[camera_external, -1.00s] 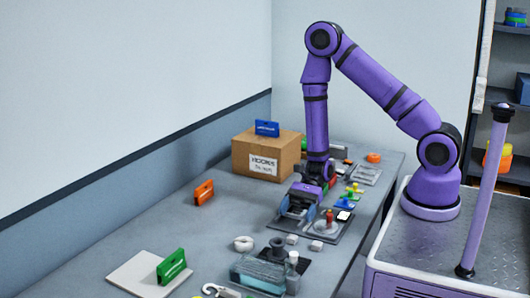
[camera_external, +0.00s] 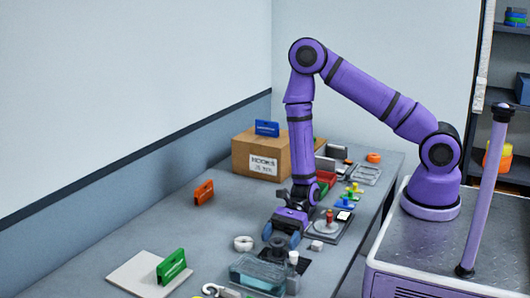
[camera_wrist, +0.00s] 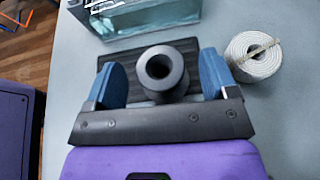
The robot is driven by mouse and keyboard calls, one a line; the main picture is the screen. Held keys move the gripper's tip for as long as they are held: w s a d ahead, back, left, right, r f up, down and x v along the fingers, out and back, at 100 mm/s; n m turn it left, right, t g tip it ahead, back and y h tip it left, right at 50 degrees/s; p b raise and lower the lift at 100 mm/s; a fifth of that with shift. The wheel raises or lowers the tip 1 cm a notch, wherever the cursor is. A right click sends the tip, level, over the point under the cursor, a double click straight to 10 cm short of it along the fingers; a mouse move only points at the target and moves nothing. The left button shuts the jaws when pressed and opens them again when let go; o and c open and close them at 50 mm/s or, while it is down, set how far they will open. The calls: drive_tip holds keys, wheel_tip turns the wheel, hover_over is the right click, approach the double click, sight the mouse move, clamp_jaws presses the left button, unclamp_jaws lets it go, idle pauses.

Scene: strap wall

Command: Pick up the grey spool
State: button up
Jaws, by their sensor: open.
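The grey spool (camera_wrist: 163,73) stands on a dark ribbed mat (camera_wrist: 112,64) in the wrist view, its round hollow top facing the camera. My gripper (camera_wrist: 160,84) is open, with one blue finger on each side of the spool. A gap shows between the spool and each finger, so neither looks in contact. In the external view my gripper (camera_external: 280,238) points down over the mat, and the spool (camera_external: 276,246) is mostly hidden behind it.
A roll of white cord (camera_wrist: 253,56) lies just right of the right finger in the wrist view. A clear glass tank (camera_external: 257,273) stands close by the mat. A white bottle (camera_external: 293,258) and a small white block (camera_external: 317,245) are near.

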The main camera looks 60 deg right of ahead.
drive_tip(key=shift+a+f, duration=0.15)
drive_tip(key=shift+a, duration=0.2)
drive_tip(key=shift+c, duration=0.2)
drive_tip(key=c, duration=1)
drive_tip(key=shift+o, duration=0.2)
